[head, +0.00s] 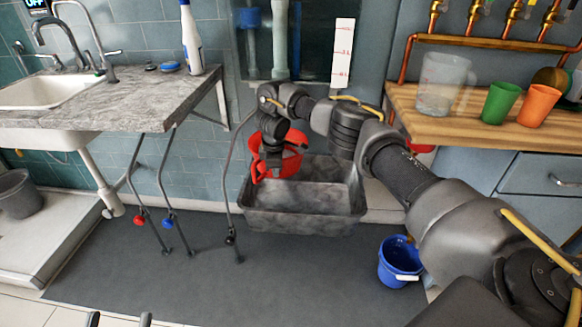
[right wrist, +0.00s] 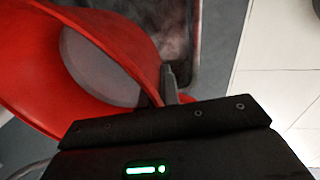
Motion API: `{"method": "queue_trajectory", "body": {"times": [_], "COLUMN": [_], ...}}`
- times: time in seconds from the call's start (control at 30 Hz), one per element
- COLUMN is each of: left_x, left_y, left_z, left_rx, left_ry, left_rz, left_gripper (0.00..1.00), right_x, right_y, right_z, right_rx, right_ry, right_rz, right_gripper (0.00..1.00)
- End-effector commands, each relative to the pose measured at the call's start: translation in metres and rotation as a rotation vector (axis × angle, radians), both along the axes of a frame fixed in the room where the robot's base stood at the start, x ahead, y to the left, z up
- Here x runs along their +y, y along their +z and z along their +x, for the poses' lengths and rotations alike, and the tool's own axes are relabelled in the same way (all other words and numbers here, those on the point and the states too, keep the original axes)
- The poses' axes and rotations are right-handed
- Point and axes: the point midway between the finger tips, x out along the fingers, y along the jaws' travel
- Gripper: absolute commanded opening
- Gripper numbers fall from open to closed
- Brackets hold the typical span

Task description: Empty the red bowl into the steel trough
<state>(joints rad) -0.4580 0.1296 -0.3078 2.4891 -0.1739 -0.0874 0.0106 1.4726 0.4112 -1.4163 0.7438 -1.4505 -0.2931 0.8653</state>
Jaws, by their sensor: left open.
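The red bowl (head: 288,163) is tilted above the left part of the grey steel trough (head: 305,222). My right gripper (head: 270,160) is at the bowl, partly covering it. In the right wrist view, the right gripper (right wrist: 170,88) is shut on the rim of the red bowl (right wrist: 120,35). A pale greyish round patch shows inside the bowl; I cannot tell whether it is contents or the bottom. The trough's visible floor looks mottled grey. My left gripper (head: 119,320) shows only as two fingertips, apart and empty, at the bottom left edge.
A blue bucket (head: 394,262) stands right of the trough. A wooden counter (head: 480,110) at right holds a clear jug (head: 443,85), a green cup (head: 500,103) and an orange cup (head: 539,106). A sink counter (head: 110,103) is at left. The dark mat (head: 160,270) has free room.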

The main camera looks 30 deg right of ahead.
Motion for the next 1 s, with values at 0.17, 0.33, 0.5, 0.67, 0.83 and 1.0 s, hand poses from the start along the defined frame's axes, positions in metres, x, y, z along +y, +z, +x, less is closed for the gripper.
{"method": "queue_trajectory", "body": {"times": [0.17, 0.33, 0.5, 0.67, 0.83, 1.0], "left_x": [-0.005, -0.006, -0.007, -0.007, -0.008, -0.001], "left_y": [-0.011, -0.017, -0.018, -0.013, -0.003, 0.007], "left_z": [-0.005, -0.007, -0.007, -0.008, -0.011, -0.011], "left_rx": [0.104, 0.135, 0.133, 0.099, 0.031, -0.058], "left_ry": [-0.014, -0.018, -0.019, -0.023, -0.032, -0.017], "left_rz": [0.049, 0.065, 0.064, 0.046, 0.008, -0.043], "left_gripper": [0.64, 0.64, 0.64, 0.64, 0.64, 0.64], "right_x": [-0.038, -0.048, -0.049, -0.049, -0.047, -0.045], "right_y": [-0.022, -0.031, -0.032, -0.03, -0.023, -0.02], "right_z": [-0.011, -0.015, -0.015, -0.015, -0.014, -0.012], "right_rx": [-0.004, -0.008, -0.012, -0.032, -0.077, -0.104], "right_ry": [-0.013, -0.012, -0.012, -0.013, -0.012, -0.014], "right_rz": [0.001, 0.0, 0.004, 0.031, 0.089, 0.126], "right_gripper": [0.0, 0.0, 0.0, 0.0, 0.0, 0.0]}}
